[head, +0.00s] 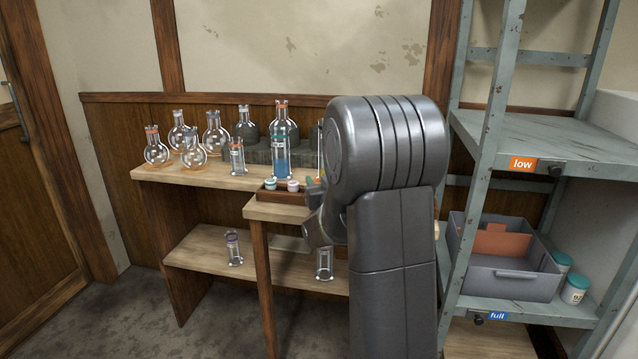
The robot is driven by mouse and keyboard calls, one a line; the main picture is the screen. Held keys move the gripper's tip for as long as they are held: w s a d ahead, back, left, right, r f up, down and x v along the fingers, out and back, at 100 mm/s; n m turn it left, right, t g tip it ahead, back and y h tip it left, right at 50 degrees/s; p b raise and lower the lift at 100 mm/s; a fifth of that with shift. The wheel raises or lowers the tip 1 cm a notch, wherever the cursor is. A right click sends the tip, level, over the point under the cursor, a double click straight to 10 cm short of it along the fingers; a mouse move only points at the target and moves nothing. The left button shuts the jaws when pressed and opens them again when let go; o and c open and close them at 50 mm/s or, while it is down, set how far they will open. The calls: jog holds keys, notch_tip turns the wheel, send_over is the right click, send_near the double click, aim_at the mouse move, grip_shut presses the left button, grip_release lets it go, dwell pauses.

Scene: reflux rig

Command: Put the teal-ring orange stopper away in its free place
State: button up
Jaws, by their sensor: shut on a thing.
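My gripper (316,187) is at the right end of the small wooden tray, mostly hidden by my own arm. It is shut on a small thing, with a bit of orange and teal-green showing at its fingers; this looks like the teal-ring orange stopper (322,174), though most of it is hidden. The dark wooden tray (268,197) sits on the small front table. A teal-topped stopper (270,184) and a pink-topped stopper (293,185) stand in its left and middle. The tray's right end is hidden behind my gripper.
Several glass flasks (157,152) and a cylinder with blue liquid (281,160) stand on the bench behind. Glass cylinders (234,248) stand on the lower shelf. A metal rack (530,130) at right holds a grey bin (510,280) and white jars (575,290).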

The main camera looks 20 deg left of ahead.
jog(key=shift+f+b, duration=0.5)
jog(key=shift+b, duration=0.2)
jog(key=o, duration=0.9)
jog(key=shift+s, duration=0.1)
jog(key=shift+d+f, duration=0.1)
jog(key=v, duration=0.9)
jog(key=p+v, duration=0.1)
jog(key=v, duration=0.3)
jog(key=shift+s+d+r, duration=0.15)
jog(key=shift+s+r, duration=0.1)
jog(key=shift+s, duration=0.15)
